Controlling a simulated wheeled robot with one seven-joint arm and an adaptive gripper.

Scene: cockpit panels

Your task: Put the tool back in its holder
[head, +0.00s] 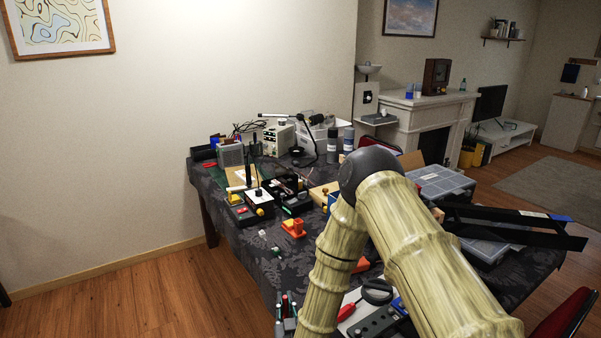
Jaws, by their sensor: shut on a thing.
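My arm crosses the right half of the head view, and my gripper is not visible in it. I cannot tell which object is the tool or whether it is in the gripper. On the dark patterned table (262,258), a black box-shaped unit (258,202) stands near the middle, with a thin dark upright thing beside it. A rack with several upright pen-like tools (285,308) is at the bottom edge, partly cut off. I cannot tell which of these is the holder. A red-handled tool (346,312) lies near the front, beside my arm.
Grey bench instruments (278,138) and spray cans (348,140) stand at the back. Clear-lidded cases (440,182) and a black angled frame (515,222) are on the right. Floor is free at left.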

